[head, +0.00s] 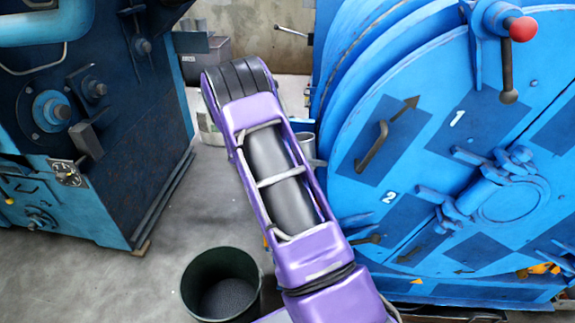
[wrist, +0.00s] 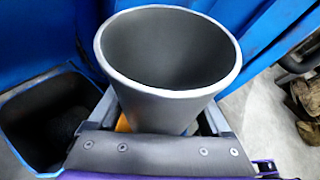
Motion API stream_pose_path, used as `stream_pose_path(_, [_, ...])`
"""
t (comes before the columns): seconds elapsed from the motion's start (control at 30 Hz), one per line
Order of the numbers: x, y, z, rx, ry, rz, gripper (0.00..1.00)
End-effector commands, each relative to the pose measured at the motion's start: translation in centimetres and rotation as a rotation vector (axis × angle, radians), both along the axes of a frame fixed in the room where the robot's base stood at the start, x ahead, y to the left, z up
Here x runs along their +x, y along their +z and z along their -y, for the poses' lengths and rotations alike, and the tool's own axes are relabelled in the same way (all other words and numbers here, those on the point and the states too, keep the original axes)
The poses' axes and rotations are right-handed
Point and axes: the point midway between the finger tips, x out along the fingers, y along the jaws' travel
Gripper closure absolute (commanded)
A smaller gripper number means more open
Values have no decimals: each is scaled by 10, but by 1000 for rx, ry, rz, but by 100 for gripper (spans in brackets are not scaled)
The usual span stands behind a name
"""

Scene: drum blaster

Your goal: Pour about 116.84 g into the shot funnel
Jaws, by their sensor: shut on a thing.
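My gripper (wrist: 160,118) is shut on a grey tapered cup (wrist: 150,95) in the wrist view, with one finger on each side of it. The cup's wide round mouth faces the camera. Its inside looks plain grey, and I cannot make out any shot in it. A square, blue-rimmed opening with a dark inside (wrist: 28,85) lies left of the cup; I cannot tell whether it is the shot funnel. In the head view my purple arm hides my gripper. A grey cylindrical thing (head: 308,146) shows partly beside the arm; I cannot tell whether it is the cup.
A dark green bucket (head: 192,290) with dark grains stands on the floor. Another blue machine (head: 85,150) stands left. A grey bin (head: 208,62) is behind.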

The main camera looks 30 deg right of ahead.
Motion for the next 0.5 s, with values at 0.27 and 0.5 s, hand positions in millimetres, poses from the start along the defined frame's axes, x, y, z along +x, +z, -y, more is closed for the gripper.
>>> stream_pose_path(0.27, [-2, 42, 0, -4, 0, 45, 90])
stream_pose_path(0.5, [-3, 75, 0, -6, 1, 82, 90])
